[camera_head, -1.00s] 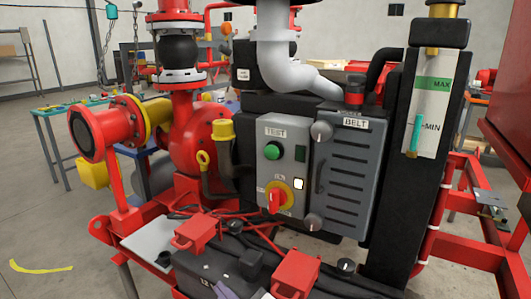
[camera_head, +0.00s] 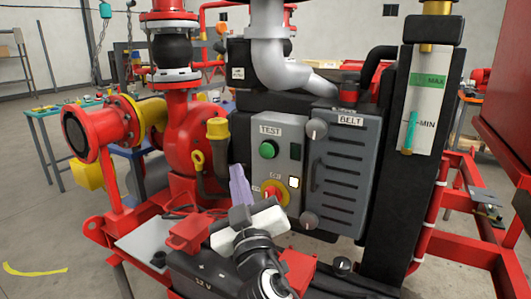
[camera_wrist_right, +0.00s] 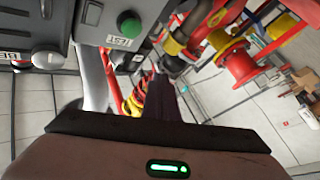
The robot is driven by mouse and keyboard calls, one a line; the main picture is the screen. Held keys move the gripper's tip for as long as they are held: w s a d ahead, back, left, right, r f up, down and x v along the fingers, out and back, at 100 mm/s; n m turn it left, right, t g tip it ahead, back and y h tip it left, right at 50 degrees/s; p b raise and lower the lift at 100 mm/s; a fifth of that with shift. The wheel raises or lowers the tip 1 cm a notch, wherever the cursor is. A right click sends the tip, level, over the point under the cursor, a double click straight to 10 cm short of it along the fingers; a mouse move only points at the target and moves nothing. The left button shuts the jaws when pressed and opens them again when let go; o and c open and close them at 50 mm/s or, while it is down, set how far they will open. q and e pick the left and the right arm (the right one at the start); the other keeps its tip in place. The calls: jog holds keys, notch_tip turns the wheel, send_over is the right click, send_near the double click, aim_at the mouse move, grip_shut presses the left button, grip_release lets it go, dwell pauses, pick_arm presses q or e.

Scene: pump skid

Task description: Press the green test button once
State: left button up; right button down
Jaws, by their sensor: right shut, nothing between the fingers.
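The green test button (camera_head: 267,149) is a round knob under the TEST label on the grey control box (camera_head: 286,150). It also shows in the right wrist view (camera_wrist_right: 130,26), near the top, on the grey box face. My right gripper (camera_head: 237,168) points upward in front of the skid, its purple fingers together with nothing between them. Its tips appear below and left of the button in the head view, apart from it. In the wrist view the dark fingers (camera_wrist_right: 165,85) extend below and right of the button. My left gripper is not in view.
A red and yellow rotary switch (camera_head: 274,193) and a lit white square (camera_head: 294,182) sit below the button. The grey BELT guard (camera_head: 340,170) is to the right. A yellow-capped pipe (camera_head: 217,130) stands left of the box, close to my right fingers.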

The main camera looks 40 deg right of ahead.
aim_at(261, 149)
jog(key=w+d+p, duration=0.1)
jog(key=w+d, duration=0.2)
jog(key=d, duration=0.5)
jog(key=shift+w, duration=0.15)
dwell(0.5)
jog(key=shift+d, duration=0.1)
dwell(1.4)
jog(key=shift+w+d, duration=0.2)
jog(key=shift+d, duration=0.1)
jog(key=shift+w+d, duration=0.2)
jog(key=shift+d, duration=0.4)
dwell(0.7)
dwell(0.4)
jog(key=shift+s+a+b, duration=0.15)
jog(key=shift+s+a, duration=0.05)
jog(key=shift+a, duration=0.3)
jog(key=shift+s+a+b, duration=0.15)
jog(key=shift+s+a, duration=0.05)
jog(key=shift+a, duration=0.25)
